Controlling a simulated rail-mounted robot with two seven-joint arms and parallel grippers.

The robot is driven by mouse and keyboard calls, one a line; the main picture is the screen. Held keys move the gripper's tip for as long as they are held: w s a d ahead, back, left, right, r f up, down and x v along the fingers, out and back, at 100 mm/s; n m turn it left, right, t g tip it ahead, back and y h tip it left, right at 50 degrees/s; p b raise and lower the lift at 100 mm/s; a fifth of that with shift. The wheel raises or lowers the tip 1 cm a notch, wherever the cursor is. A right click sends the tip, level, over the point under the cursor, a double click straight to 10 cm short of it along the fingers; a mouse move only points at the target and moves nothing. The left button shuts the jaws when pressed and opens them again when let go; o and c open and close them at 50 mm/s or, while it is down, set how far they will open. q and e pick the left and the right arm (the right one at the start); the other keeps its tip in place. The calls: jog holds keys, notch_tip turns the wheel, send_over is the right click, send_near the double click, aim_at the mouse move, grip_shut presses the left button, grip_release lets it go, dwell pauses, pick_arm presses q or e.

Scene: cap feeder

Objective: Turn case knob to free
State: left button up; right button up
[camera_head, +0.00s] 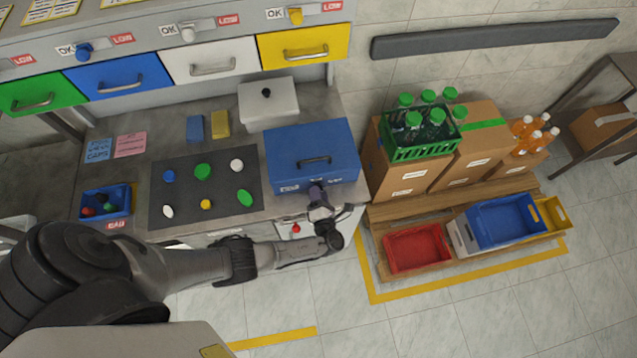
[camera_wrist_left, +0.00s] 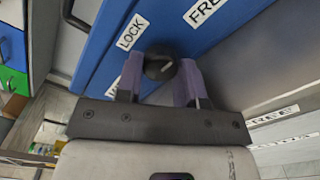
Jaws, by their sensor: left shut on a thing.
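The blue case (camera_head: 285,150) stands on the worktop with its lid shut and a dark handle on top. Its dark round knob (camera_wrist_left: 159,62) is on the blue front face, with a small pale mark on it. A LOCK label (camera_wrist_left: 132,32) lies beside the knob and a FREE label (camera_wrist_left: 207,10) lies farther right. My left gripper (camera_head: 318,192) reaches the case's front edge. In the left wrist view its purple fingers (camera_wrist_left: 160,75) are on both sides of the knob, shut on it. The knob is hidden in the head view. My right gripper is out of view.
A dark mat (camera_head: 222,212) with several coloured caps lies left of the case. A white box (camera_head: 255,105) stands behind it. Coloured drawers (camera_head: 210,60) line the back. A pallet (camera_head: 480,225) with crates and cartons is to the right.

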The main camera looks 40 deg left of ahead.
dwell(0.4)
pick_arm(q)
jog(key=o, duration=0.9)
jog(key=shift+o, duration=0.2)
jog(key=shift+s+f, duration=0.1)
jog(key=shift+f, duration=0.05)
